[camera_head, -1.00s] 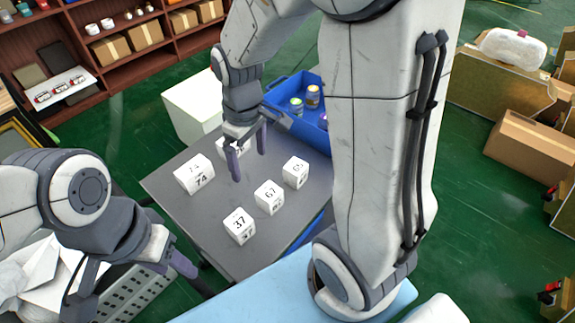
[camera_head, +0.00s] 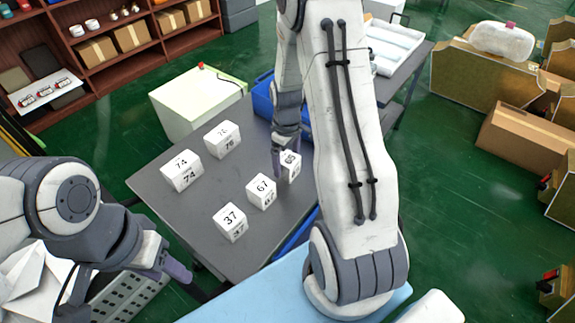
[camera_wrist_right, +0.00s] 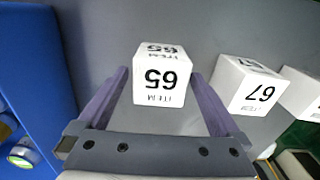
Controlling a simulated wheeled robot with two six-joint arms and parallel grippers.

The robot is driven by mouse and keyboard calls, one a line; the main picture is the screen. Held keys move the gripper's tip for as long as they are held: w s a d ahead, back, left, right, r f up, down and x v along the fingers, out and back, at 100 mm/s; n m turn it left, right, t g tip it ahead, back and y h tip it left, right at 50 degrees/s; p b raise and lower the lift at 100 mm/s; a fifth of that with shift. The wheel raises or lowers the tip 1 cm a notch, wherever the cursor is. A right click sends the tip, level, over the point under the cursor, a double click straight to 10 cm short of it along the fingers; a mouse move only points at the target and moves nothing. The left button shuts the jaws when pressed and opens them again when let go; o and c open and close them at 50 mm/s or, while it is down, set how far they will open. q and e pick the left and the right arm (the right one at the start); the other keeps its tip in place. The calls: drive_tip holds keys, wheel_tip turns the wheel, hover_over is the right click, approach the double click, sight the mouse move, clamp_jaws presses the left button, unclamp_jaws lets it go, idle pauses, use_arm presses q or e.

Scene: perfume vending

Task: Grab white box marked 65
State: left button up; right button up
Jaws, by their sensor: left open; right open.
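The white box marked 65 (camera_head: 291,167) stands near the right edge of the grey table (camera_head: 150,187), partly hidden by my right arm in the head view. In the right wrist view the box (camera_wrist_right: 162,75) sits between the two purple fingers, its 65 upside down. My right gripper (camera_wrist_right: 160,92) is open around it, with a visible gap at each side near the fingertips. In the head view my right gripper (camera_head: 283,165) is above the table at the box. My left gripper (camera_head: 172,272) is open and empty at the lower left, away from the boxes.
White box 67 (camera_head: 261,191) stands close beside box 65, also seen in the wrist view (camera_wrist_right: 247,85). Boxes 37 (camera_head: 230,222), 74 (camera_head: 181,171) and 76 (camera_head: 222,140) stand further left. A blue bin (camera_head: 263,98) lies behind my right arm.

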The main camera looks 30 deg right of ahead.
drive_tip(key=shift+f, duration=1.45)
drive_tip(key=c, duration=1.3)
drive_tip(key=shift+c, duration=0.2)
drive_tip(key=shift+r, duration=0.2)
